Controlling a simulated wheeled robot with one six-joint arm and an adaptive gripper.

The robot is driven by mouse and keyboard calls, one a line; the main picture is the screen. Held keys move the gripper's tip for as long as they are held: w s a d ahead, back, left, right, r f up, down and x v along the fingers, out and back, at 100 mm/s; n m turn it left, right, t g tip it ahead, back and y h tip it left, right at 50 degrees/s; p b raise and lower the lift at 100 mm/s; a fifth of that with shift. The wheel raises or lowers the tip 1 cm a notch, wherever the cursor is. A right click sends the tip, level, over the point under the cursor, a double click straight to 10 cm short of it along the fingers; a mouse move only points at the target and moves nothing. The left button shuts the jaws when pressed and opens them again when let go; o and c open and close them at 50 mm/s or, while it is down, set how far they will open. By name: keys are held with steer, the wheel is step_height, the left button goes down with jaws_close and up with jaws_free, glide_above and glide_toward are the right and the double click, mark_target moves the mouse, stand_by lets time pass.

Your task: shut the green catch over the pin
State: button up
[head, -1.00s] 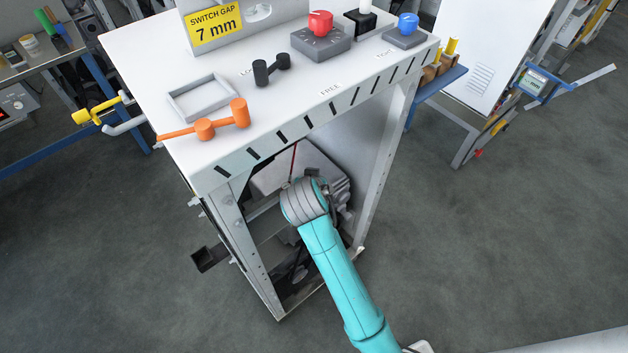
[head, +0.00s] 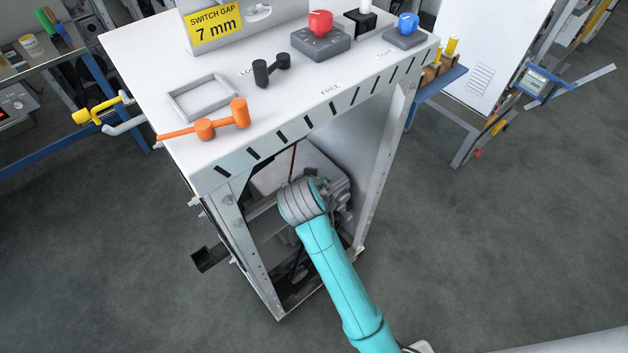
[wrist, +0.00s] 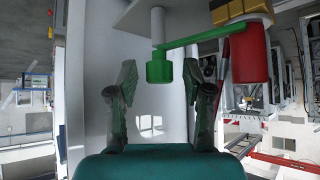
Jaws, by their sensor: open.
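In the wrist view, the green catch (wrist: 190,43) is a slim bar running left from beside a red cylinder (wrist: 249,50) to a green block (wrist: 159,70) at its end. A pale upright rod (wrist: 157,24), perhaps the pin, meets the catch just above the block. I cannot tell whether the catch is seated over it. My gripper (wrist: 160,82) is open, its two fingers on either side of the block with visible gaps. In the head view the catch and my gripper are hidden under the bench top; only my arm shows.
The white bench top (head: 140,70) overhangs my arm, and a leg (head: 232,230) stands close on its left. An orange handle (head: 222,120) and a black handle (head: 270,68) lie on top. A yellow-topped part (wrist: 236,9) sits above the red cylinder.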

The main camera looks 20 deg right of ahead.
steer(key=v, duration=1.2)
steer(key=s+d+f+n+t+y, duration=0.35)
steer(key=s+f+n, duration=0.25)
steer(key=s+f, duration=0.8)
steer(key=s+r+t, duration=0.1)
steer(key=s+r, duration=0.4)
steer(key=s, duration=0.6)
steer(key=s+r+t, duration=0.2)
steer(key=s+r, duration=0.3)
steer(key=s, duration=0.5)
steer(key=shift+s+d+y, duration=0.35)
steer(key=shift+s+y, duration=0.05)
steer(key=shift+y, duration=0.05)
steer(key=shift+r+t, duration=0.15)
steer(key=shift+t, duration=0.1)
